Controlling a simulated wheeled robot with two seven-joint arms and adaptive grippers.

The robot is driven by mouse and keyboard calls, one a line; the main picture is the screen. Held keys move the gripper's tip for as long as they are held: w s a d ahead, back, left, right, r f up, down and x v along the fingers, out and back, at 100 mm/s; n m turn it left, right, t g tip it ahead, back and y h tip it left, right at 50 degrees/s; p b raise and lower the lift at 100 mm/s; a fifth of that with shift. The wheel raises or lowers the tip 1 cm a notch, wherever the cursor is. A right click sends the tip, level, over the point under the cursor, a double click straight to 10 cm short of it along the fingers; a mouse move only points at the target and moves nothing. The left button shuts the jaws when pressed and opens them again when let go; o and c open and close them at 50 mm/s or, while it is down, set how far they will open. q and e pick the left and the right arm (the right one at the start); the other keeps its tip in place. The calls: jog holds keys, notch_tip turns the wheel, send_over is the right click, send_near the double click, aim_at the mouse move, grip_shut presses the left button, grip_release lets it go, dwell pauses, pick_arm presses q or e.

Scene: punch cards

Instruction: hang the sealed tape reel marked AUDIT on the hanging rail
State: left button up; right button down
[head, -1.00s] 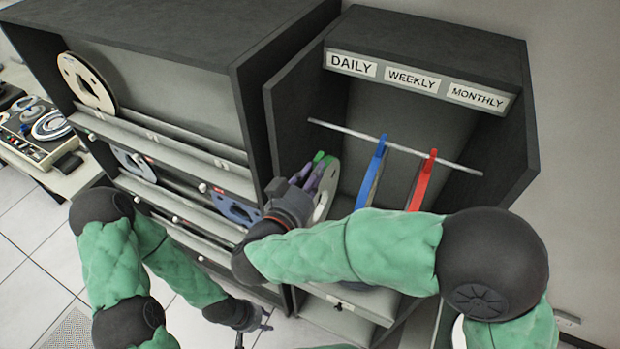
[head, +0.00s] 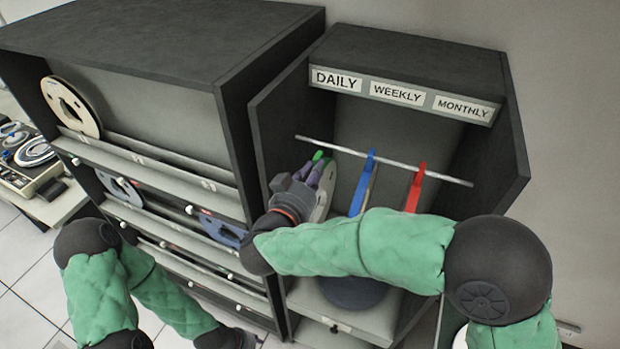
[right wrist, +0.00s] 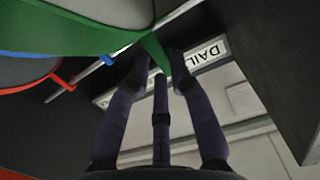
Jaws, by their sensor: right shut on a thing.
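A tape reel with a green hanger band (head: 318,156) is at the left side of the right-hand cabinet, under the DAILY sign. My right gripper (head: 317,173) is shut on its green band, which also shows between the fingers in the right wrist view (right wrist: 157,52). The reel's pale disc (head: 326,190) hangs below the fingers, partly hidden by them. No AUDIT marking is readable. The hanging rail (head: 400,164) runs across the cabinet; the green tip is close beneath its left part, contact unclear. My left gripper (head: 240,337) is low at the bottom edge, its fingers unclear.
A blue-banded reel (head: 368,165) and a red-banded reel (head: 415,190) hang on the rail to the right. The DAILY sign (head: 336,79) is on the cabinet front. A shelf rack (head: 170,107) with other reels stands left, its side wall close to my right gripper.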

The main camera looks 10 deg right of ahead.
aim_at(322, 157)
jog(key=shift+r+b+x, duration=0.2)
jog(key=shift+b+x, duration=0.5)
jog(key=shift+x, duration=1.25)
jog(key=shift+r+b+x, duration=0.2)
jog(key=shift+b+x, duration=0.45)
jog(key=shift+x, duration=1.3)
jog(key=shift+f, duration=0.6)
jog(key=c, duration=1)
grip_release()
jog(key=shift+f, duration=0.25)
jog(key=v, duration=1.2)
jog(key=shift+a+r, duration=0.1)
